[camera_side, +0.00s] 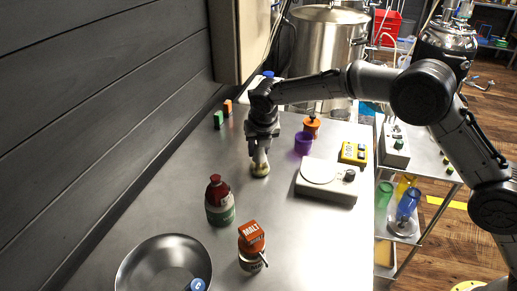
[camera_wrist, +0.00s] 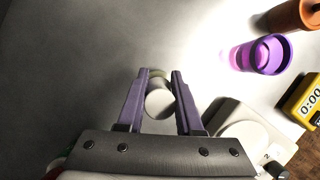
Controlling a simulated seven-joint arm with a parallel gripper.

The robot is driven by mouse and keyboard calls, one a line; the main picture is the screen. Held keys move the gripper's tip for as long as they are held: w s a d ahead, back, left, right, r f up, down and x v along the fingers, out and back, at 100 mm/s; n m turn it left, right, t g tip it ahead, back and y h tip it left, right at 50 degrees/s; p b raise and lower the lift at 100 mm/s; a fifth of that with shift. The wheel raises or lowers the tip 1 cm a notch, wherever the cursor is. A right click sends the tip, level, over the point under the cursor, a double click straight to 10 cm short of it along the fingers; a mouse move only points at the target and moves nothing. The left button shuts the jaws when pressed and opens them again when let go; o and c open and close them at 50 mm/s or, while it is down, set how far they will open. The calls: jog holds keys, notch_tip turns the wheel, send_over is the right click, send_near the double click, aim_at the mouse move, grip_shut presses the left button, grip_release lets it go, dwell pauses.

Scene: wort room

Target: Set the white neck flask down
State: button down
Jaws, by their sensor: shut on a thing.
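The white neck flask (camera_side: 260,170) is upright under my gripper (camera_side: 260,149) in the side view, with a pale neck and a yellowish lower part. Its base appears at the steel tabletop, but I cannot tell for sure whether it touches. In the wrist view the flask (camera_wrist: 158,103) shows as a pale round top between the two fingers of my gripper (camera_wrist: 161,74), with a greenish edge beyond it. The fingers are shut on its neck and hide part of it.
A white scale (camera_side: 327,192) and purple cup (camera_side: 303,143) stand right of the flask, with a yellow timer (camera_side: 354,153) beyond. A red-capped green bottle (camera_side: 219,202), a MALT-labelled jar (camera_side: 251,247) and a steel bowl (camera_side: 164,268) stand nearer. The tabletop (camera_side: 185,170) to the left is clear.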

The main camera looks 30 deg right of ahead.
jog(key=shift+f, duration=0.1)
jog(key=c, duration=0.6)
grip_release()
jog(key=shift+f, duration=0.1)
jog(key=shift+o, duration=0.2)
jog(key=v, duration=1.2)
jog(key=shift+r, duration=0.2)
